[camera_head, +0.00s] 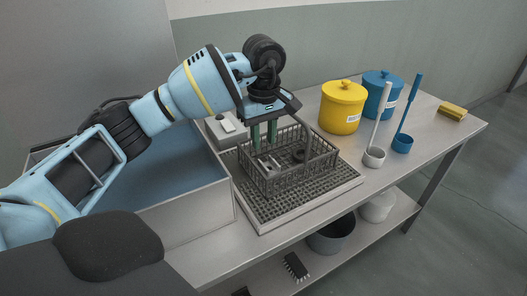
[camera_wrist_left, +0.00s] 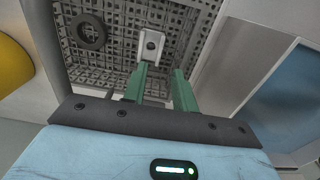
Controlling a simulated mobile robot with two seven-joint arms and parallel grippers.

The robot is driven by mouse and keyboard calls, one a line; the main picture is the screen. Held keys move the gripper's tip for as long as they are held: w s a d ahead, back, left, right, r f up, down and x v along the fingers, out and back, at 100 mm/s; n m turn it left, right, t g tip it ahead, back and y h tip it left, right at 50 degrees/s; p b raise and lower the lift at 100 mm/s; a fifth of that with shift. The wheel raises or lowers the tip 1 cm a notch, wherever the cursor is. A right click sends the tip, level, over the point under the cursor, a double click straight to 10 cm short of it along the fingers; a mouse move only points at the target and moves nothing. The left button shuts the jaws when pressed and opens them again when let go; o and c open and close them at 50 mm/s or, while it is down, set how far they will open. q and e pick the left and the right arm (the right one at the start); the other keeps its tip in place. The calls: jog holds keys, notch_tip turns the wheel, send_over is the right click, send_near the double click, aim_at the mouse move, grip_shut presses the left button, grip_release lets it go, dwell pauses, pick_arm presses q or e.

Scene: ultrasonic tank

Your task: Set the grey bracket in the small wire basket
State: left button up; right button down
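The small wire basket (camera_head: 318,161) is dark grey and stands on a perforated tray; its mesh also fills the upper part of the left wrist view (camera_wrist_left: 112,60). A light grey bracket (camera_wrist_left: 152,44) with a hole lies on the mesh, just beyond my fingertips. In the head view, the bracket (camera_head: 267,165) shows small and pale, seemingly inside the basket. My left gripper (camera_head: 264,146) points down over the basket's near-left part, its green fingers apart and empty. The fingers also show in the left wrist view (camera_wrist_left: 161,67). My right gripper is not in view.
A dark ring (camera_wrist_left: 88,31) lies on the mesh beside the bracket. The perforated tray (camera_head: 277,214) lies under the basket. The blue-lined tank (camera_head: 185,218) is at left. A yellow jar (camera_head: 342,108), a blue jar (camera_head: 382,84), two ladles and a yellow block (camera_head: 452,111) stand right.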

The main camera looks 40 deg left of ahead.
pick_arm(q)
notch_tip(320, 180, up, 4)
jog(key=shift+r, duration=0.2)
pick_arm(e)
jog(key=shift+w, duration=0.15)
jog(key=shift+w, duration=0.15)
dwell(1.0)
